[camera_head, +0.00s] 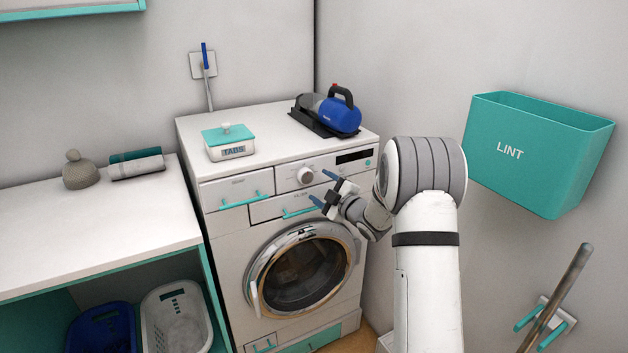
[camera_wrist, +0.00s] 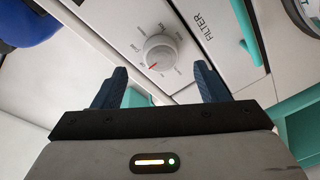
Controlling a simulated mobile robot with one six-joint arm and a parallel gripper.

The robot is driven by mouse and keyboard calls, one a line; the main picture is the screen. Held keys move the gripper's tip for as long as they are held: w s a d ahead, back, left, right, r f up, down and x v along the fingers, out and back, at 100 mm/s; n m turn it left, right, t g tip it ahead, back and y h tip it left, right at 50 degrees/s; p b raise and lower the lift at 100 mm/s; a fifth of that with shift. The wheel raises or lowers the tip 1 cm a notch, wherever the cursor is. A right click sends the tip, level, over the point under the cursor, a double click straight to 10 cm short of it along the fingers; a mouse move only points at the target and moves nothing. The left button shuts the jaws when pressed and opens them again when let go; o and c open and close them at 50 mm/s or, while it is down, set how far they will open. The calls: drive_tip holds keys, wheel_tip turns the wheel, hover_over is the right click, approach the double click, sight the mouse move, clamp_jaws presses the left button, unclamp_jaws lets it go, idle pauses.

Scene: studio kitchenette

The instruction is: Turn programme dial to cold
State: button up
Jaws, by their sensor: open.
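The programme dial (camera_head: 305,175) is a round white knob on the washing machine's (camera_head: 222,227) front panel, left of a dark display. My gripper (camera_head: 323,189) is in front of the panel, just right of and below the dial. Its two blue fingers (camera_wrist: 160,85) are open and apart, with nothing between them. In the wrist view the dial lies beyond the fingertips, roughly centred between them, and appears apart from them.
A teal drawer handle (camera_head: 299,212) and another handle (camera_head: 240,201) stick out near the dial. The TABS box (camera_head: 231,152) and a blue handheld appliance (camera_head: 340,113) stand on top of the machine. A LINT bin (camera_head: 540,150) hangs on the right wall.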

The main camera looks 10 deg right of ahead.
sight(309, 178)
drive_tip(key=x, duration=0.5)
drive_tip(key=shift+w+a+p, duration=0.1)
drive_tip(key=shift+w+p, duration=0.15)
drive_tip(key=shift+p, duration=0.15)
drive_tip(key=shift+c, duration=0.6)
